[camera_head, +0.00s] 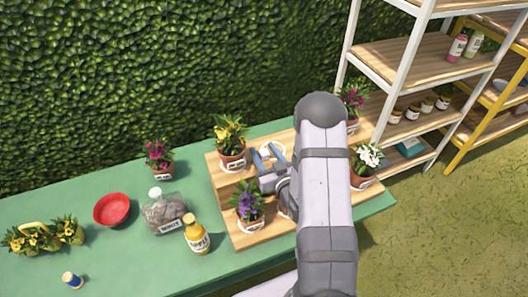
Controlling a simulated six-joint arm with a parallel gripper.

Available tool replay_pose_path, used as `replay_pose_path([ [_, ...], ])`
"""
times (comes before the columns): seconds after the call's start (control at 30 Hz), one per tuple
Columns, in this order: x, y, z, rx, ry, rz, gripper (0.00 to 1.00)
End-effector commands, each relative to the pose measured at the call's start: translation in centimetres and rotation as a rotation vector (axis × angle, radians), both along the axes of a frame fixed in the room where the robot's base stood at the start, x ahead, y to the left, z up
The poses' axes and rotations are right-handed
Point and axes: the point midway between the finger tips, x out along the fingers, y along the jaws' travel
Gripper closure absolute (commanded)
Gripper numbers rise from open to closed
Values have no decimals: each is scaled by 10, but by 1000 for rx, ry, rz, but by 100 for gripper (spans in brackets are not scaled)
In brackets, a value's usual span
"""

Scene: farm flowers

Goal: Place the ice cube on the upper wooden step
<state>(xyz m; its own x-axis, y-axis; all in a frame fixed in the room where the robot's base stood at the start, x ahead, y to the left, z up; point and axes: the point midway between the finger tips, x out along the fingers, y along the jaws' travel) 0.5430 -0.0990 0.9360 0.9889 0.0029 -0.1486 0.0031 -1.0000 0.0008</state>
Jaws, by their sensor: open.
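The wooden step stand stands on the green table. Its upper wooden step (213,167) is at the back and its lower step (246,239) is in front. My gripper (266,156) is open, with its blue-grey fingers over the middle of the upper step. A white round rim (272,148) shows just behind the fingers; I cannot tell what it belongs to. I cannot make out an ice cube; it may be hidden by my gripper or arm. My arm covers much of the stand's right half.
Potted yellow (230,138) and magenta (351,98) flowers stand on the upper step; purple (247,203) and white (366,163) ones stand lower. Left on the table are a red bowl (112,209), a labelled bag (166,213) and a yellow bottle (197,235).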

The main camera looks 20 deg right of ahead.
Motion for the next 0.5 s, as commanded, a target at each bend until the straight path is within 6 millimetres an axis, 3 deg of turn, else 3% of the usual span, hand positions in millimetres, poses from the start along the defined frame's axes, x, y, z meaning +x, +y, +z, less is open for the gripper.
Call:
replay_pose_path([
  [0.5, -63, -1, 10, 2, 5, -3, 59],
])
